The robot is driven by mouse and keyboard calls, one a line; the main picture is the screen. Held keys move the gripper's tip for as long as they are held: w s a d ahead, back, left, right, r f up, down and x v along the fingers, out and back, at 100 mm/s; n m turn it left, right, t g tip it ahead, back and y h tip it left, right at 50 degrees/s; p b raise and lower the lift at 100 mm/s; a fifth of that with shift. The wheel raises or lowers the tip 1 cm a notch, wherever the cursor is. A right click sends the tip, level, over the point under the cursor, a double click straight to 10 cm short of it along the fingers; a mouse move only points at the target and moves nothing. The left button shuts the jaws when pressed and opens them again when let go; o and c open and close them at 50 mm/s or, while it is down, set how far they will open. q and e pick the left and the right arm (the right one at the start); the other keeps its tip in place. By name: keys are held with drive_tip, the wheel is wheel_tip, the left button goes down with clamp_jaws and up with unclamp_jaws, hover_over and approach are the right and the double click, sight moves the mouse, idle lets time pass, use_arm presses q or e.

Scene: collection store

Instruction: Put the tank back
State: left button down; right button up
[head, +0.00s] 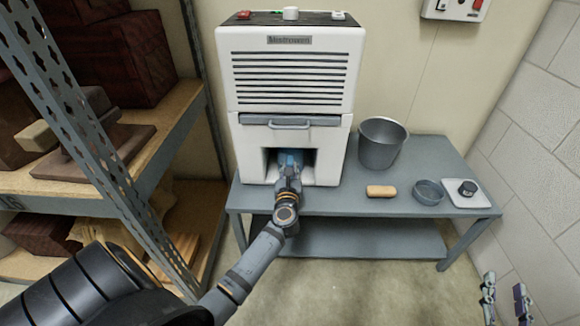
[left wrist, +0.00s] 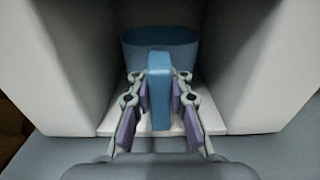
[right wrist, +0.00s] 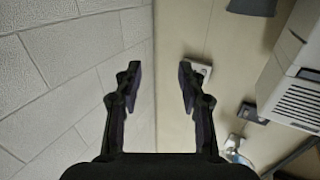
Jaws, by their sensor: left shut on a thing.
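The tank is a blue, open-topped container (left wrist: 185,55) with an upright handle, inside the lower bay of a white dehumidifier-like machine (head: 290,95). My left gripper (left wrist: 160,97) is shut on the tank's handle, with a finger on each side of it. In the head view the tank (head: 290,157) is mostly hidden by my left wrist and the bay's walls. The bay's white floor plate shows under the tank in the left wrist view. I cannot tell whether the tank is fully seated. My right gripper (right wrist: 158,88) is open and empty, pointing toward the wall.
The machine stands on a grey table (head: 330,203). To its right are a metal bucket (head: 380,148), a tan block (head: 381,191), a round dish (head: 428,191) and a white plate with a black knob (head: 467,191). A loaded shelf (head: 170,130) stands close on the left.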

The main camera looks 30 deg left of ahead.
drive_tip(key=shift+r, duration=0.4)
use_arm(q)
drive_tip(key=shift+f, duration=0.1)
drive_tip(key=c, duration=1.3)
unclamp_jaws()
drive_tip(key=shift+o, duration=0.2)
use_arm(e)
drive_tip(key=shift+w+r+t, duration=0.2)
drive_tip(key=shift+r+t, duration=0.3)
drive_tip(key=shift+r, duration=0.3)
drive_tip(key=shift+f, duration=0.1)
